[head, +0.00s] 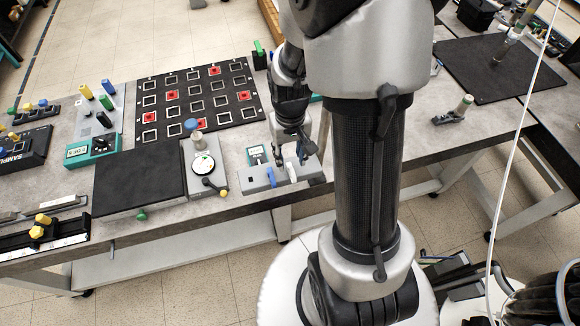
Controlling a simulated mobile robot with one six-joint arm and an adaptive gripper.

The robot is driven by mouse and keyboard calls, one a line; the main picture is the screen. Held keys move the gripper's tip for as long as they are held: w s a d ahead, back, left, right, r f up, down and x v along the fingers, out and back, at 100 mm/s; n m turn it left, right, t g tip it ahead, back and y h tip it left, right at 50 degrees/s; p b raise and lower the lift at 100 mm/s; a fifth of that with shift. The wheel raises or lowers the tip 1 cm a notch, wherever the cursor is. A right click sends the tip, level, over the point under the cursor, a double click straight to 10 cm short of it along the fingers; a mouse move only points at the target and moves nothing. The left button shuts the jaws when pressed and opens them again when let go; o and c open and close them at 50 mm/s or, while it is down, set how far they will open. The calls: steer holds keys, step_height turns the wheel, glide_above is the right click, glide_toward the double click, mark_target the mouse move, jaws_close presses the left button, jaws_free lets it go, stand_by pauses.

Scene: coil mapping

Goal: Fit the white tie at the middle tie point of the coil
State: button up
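A small white upright piece (291,173), which looks like the white tie, stands in a light grey block near the front edge of the bench. A blue piece (271,177) stands just left of it. My gripper (290,158) points down over the block, with its fingertips close above the white piece. The fingers look apart, with nothing visible held between them. The view is too small to show whether they touch the white piece. I cannot pick out the coil or its middle tie point with certainty.
A black board (198,101) with square frames, some red, lies behind. A teal-fronted meter (92,148) stands farther left. My arm hides much of the bench centre.

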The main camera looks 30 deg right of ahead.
mark_target(290, 168)
steer(key=shift+f+b, duration=0.5)
steer(key=shift+f, duration=2.3)
steer(key=shift+c, duration=0.2)
jaws_close()
steer(key=c, duration=0.7)
jaws_free()
jaws_close()
steer(key=shift+r+p, duration=0.75)
steer(key=shift+r, duration=0.3)
steer(key=shift+r+p, duration=1.25)
steer(key=shift+r, duration=0.4)
